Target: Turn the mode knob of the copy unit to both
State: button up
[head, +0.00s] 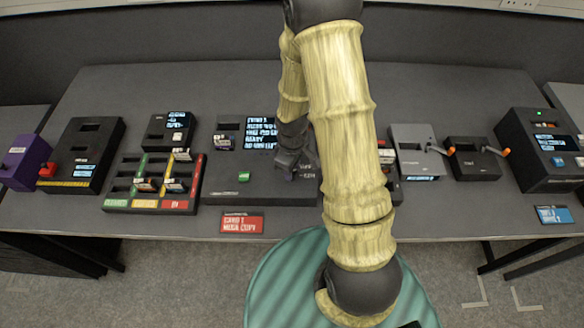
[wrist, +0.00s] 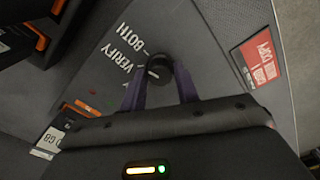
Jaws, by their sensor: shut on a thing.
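The copy unit (head: 262,194) is a dark low box in the middle of the table, with a lit text screen (head: 261,134) behind and a green button (head: 244,177). Its top face (wrist: 112,75) fills much of the wrist view, with the white words VERIFY and BOTH readable and a third label mostly hidden. The mode knob (wrist: 159,67) is a small round black knob beside these labels. My gripper (wrist: 160,72) is shut on it, one purple finger on each side. I cannot clearly tell where the knob points. In the head view, my gripper (head: 287,168) hides the knob.
A red card label (head: 242,223) lies at the table's front edge. A tray with green, yellow and red lanes (head: 152,205) stands left of the copy unit. Grey and black boxes (head: 418,165) stand to the right. My arm covers the area just right of the unit.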

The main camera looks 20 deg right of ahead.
jog(key=shift+m, duration=1.6)
jog(key=o, duration=1)
notch_tip(320, 180, up, 18)
jog(key=shift+f, duration=0.25)
